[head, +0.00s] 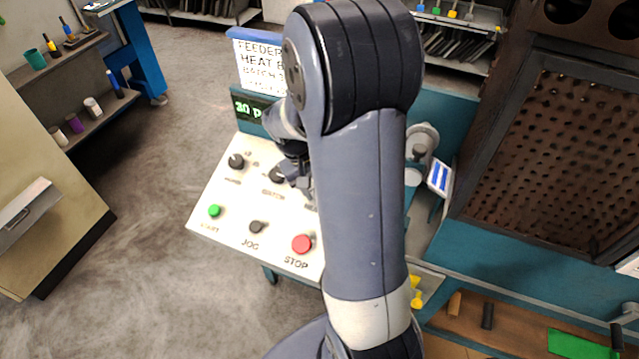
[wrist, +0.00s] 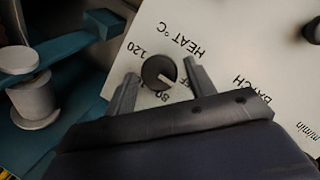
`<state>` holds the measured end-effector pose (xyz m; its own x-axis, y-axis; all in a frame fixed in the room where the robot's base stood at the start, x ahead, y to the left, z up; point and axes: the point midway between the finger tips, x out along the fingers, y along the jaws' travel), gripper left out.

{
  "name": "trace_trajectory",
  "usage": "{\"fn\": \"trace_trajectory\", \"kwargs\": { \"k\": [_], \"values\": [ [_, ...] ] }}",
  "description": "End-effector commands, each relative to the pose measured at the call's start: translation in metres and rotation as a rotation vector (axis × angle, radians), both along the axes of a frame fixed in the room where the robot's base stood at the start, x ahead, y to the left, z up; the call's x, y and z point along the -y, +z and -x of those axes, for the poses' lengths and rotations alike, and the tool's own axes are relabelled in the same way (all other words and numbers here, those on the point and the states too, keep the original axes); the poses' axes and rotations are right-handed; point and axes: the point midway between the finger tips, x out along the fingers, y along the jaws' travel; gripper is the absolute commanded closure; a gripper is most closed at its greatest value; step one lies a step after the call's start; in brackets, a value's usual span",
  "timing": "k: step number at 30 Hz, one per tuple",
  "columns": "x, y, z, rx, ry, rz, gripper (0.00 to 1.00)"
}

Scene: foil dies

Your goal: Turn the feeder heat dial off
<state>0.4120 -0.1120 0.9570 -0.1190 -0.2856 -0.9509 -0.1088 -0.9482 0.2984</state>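The heat dial (wrist: 159,72) is a dark round knob on the white panel, beside the lettering "HEAT °C". Its white pointer line points to the lower right in the wrist view, between the "80" and a partly covered label ending in F. My gripper (wrist: 160,70) is open, with one finger on each side of the dial; I cannot tell whether either finger touches it. In the head view my gripper (head: 298,172) is over the control panel (head: 222,188), partly behind my arm. The heat dial is hidden there by my arm.
The panel also carries a batch dial (head: 278,174), another dark dial (head: 236,161), a green start button (head: 214,211), a jog knob (head: 256,227) and a red stop button (head: 302,243). A green-lit display (head: 250,109) stands behind. A white spool-like part (wrist: 30,95) stands beside the panel.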

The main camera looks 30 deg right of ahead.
Motion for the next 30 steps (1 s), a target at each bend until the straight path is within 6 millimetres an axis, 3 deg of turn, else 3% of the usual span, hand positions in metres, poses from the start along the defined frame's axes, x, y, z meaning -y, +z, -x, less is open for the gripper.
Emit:
{"fn": "trace_trajectory", "kwargs": {
  "k": [13,24,30],
  "values": [
    [-0.003,0.009,-0.002,0.002,-0.001,0.0,0.41],
    [-0.023,0.076,-0.01,0.005,0.001,0.001,0.41],
    [-0.03,0.098,-0.013,0.002,0.0,0.0,0.41]
  ]
}}
